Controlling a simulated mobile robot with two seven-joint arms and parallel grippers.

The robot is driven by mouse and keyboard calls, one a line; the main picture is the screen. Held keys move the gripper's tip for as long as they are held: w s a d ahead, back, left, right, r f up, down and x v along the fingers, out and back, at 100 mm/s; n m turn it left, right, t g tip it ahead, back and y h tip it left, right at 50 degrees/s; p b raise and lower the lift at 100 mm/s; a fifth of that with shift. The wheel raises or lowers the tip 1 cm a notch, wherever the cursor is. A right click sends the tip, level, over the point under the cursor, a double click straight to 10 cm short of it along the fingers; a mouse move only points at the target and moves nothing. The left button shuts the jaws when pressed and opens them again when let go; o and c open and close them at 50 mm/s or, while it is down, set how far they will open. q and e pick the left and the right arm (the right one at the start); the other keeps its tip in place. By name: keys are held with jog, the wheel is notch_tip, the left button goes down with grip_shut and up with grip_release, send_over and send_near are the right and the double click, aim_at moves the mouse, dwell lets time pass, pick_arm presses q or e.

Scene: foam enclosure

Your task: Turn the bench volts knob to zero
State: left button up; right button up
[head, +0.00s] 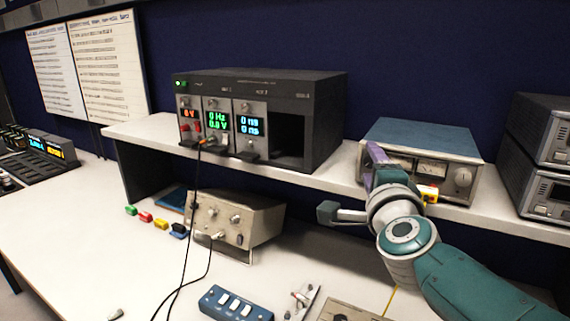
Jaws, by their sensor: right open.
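A blue-topped meter box (425,137) stands on the shelf at the right, with dial meters on its front and a round knob (462,177) at its right end. Its labels are too small to read, so I cannot tell for sure which knob is the bench volts one. My right gripper (377,156) is open, its purple part in front of the box's left side, apart from the round knob. It hides part of the box's front, and I cannot tell whether it touches. My left gripper is not in view.
A black rack (290,85) with lit displays stands on the shelf (325,183) left of my right gripper. Black leads hang from it. A beige box (238,217) and a blue switch box (234,304) sit below. Stacked dark units (540,150) stand at far right.

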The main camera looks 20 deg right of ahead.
jog(key=v, duration=1)
jog(key=shift+p, duration=0.35)
